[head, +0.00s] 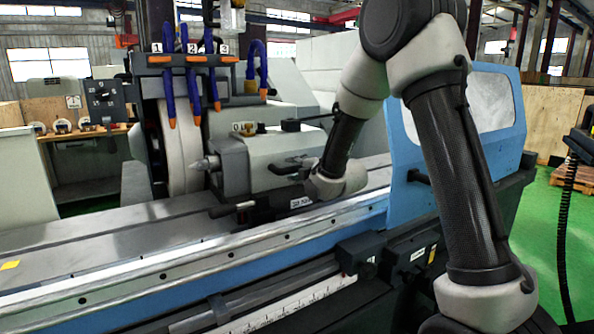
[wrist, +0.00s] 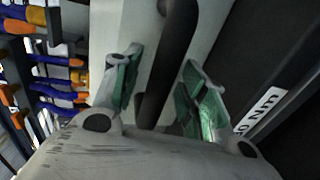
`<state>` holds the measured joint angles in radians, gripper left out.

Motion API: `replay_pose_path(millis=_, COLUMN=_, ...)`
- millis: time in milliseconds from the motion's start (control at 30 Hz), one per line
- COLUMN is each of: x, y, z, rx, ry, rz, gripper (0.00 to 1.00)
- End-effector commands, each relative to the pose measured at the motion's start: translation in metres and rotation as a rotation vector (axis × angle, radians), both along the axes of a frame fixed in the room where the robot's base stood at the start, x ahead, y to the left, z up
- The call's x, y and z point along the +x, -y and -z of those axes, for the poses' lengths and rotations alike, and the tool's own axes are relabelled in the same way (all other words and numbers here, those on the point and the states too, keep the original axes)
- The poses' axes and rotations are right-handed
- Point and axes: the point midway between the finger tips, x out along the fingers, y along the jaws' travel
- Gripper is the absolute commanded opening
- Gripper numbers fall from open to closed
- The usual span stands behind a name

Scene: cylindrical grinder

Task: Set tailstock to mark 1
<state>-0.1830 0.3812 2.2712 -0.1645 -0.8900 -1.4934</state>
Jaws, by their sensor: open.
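The grey tailstock (head: 262,158) sits on the machine's table, its pointed centre (head: 206,163) facing left toward the grinding wheel. My gripper (wrist: 155,85) is open in the wrist view, with green-padded fingers on either side of a dark round bar (wrist: 176,50). Contact with the bar cannot be told. In the head view my gripper is at the tailstock's front right; its fingertips are not clear. A white scale (head: 292,310) runs along the front, its marks too small to read.
Coolant nozzles (head: 168,85), labelled 1, 2 and 3, hang above the grinding wheel (head: 180,150). A blue door (head: 455,130) with a window stands right of the tailstock. The table's left part (head: 100,237) is clear. A label (wrist: 262,112) ending in Nm is beside my gripper.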

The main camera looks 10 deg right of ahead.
Motion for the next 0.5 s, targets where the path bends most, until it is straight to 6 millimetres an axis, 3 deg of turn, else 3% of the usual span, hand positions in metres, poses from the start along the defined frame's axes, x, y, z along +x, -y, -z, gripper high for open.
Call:
replay_pose_path(millis=67, x=-0.0002, y=0.0001, z=0.0001, rx=0.0, ry=0.0, rz=0.0, gripper=0.42)
replay_pose_path(millis=300, x=-0.0004, y=0.0001, z=0.0, rx=0.0, ry=-0.001, rz=0.0, gripper=0.01)
replay_pose_path(millis=500, x=-0.0007, y=-0.0003, z=0.0003, rx=0.0, ry=-0.001, rz=0.0, gripper=0.0)
